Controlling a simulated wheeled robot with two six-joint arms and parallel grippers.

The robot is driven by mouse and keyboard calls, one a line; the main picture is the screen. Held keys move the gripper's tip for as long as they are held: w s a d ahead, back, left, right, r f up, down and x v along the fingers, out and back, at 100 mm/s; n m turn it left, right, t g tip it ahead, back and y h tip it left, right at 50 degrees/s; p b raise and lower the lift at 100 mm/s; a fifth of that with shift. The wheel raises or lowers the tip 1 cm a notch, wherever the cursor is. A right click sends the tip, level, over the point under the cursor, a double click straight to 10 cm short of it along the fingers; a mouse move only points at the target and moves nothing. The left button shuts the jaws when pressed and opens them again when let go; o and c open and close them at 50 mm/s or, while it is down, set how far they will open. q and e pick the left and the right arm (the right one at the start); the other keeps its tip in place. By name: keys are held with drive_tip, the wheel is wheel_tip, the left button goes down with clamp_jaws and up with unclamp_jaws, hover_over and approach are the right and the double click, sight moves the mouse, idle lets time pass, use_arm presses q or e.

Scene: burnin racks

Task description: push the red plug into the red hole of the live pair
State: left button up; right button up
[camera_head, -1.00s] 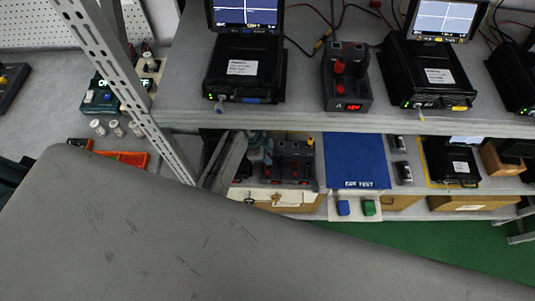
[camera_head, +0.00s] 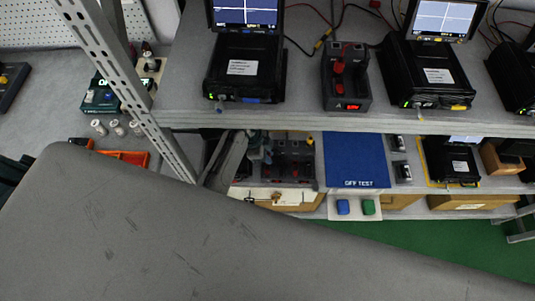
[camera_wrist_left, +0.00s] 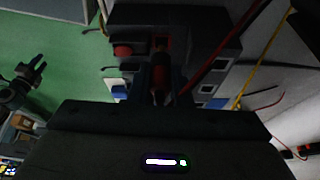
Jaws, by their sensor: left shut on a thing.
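My left gripper (camera_head: 258,150) reaches down to a dark socket block (camera_head: 291,166) on the lower shelf. In the left wrist view my left gripper (camera_wrist_left: 160,88) is shut on the red plug (camera_wrist_left: 161,72), which is held against the dark block (camera_wrist_left: 205,25). The plug's tip and the hole are hidden, so how deep it sits cannot be told. A second red part (camera_wrist_left: 122,50) shows beside it on the block. A dark jawed shape at the left edge of the wrist view may be my right gripper (camera_wrist_left: 33,68); its opening is unclear.
A red cable (camera_wrist_left: 207,68) and a yellow line (camera_wrist_left: 262,62) run near the block. A blue mat (camera_head: 356,158) lies right of it. The upper shelf (camera_head: 300,116) overhangs, carrying another socket block (camera_head: 346,85) with red plugs. A perforated post (camera_head: 135,90) stands left.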

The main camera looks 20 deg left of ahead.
use_arm(q)
drive_tip(key=shift+f, duration=0.45)
drive_tip(key=shift+f, duration=0.4)
idle(0.6)
idle(0.4)
drive_tip(key=shift+r+p, duration=1.25)
drive_tip(key=shift+r, duration=0.2)
drive_tip(key=shift+f, duration=0.25)
drive_tip(key=shift+f+p, duration=0.3)
drive_tip(key=shift+p, duration=0.05)
idle(1.4)
